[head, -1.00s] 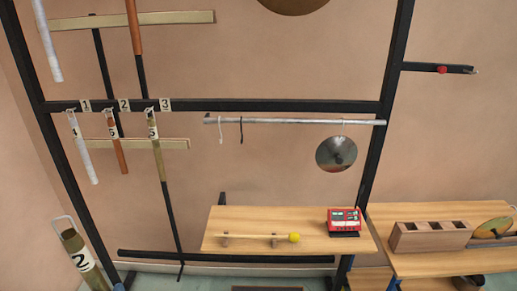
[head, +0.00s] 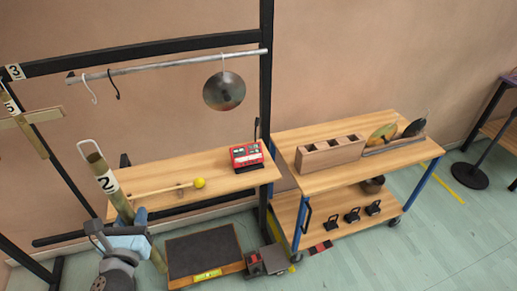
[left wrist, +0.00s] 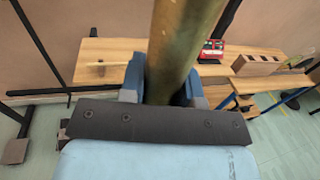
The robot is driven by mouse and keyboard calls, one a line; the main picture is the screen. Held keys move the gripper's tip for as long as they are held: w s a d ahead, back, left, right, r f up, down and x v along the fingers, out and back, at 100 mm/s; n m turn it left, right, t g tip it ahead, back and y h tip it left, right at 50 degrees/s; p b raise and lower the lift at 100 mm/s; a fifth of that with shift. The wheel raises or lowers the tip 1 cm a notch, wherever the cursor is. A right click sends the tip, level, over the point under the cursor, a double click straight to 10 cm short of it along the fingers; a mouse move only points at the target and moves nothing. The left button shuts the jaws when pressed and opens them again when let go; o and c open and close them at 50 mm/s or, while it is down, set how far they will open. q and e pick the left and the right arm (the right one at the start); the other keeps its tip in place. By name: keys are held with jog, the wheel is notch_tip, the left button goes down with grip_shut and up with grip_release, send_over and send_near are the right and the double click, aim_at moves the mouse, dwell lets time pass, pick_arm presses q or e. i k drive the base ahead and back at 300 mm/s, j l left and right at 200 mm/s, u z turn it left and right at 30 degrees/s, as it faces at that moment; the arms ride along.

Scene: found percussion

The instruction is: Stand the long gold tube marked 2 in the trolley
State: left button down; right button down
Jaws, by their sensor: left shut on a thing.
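The long gold tube (head: 105,181) has a white label marked 2 and a pale wire loop at its top. It stands nearly upright, leaning a little, at the left in the head view. My left gripper (head: 133,218) is shut on it below the label. In the left wrist view the tube (left wrist: 178,45) rises between the blue fingers (left wrist: 160,85). The trolley (head: 330,180) stands to the right, apart from the tube, with wooden shelves, blue legs and castors. A wooden block with several square compartments (head: 328,155) sits on its top. My right gripper is not in view.
A wooden bench (head: 215,182) holds a yellow-headed mallet (head: 199,183) and a red device (head: 246,155). A dark board (head: 203,252) and a small dark unit (head: 268,261) lie on the floor between tube and trolley. The floor at lower right (head: 420,250) is clear.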

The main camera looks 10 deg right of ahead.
aim_at(327, 163)
jog(key=i+l+z, duration=0.25)
jog(key=l, duration=0.15)
jog(key=i+l+z, duration=0.2)
jog(key=l, duration=0.2)
jog(key=i+l, duration=0.25)
jog(key=l, duration=0.2)
jog(key=i+l+z, duration=0.1)
jog(key=i+l, duration=0.15)
jog(key=l, duration=0.15)
jog(key=i+l, duration=0.25)
jog(key=l, duration=0.15)
jog(key=i+l, duration=0.25)
jog(key=l, duration=0.2)
jog(key=z, duration=0.05)
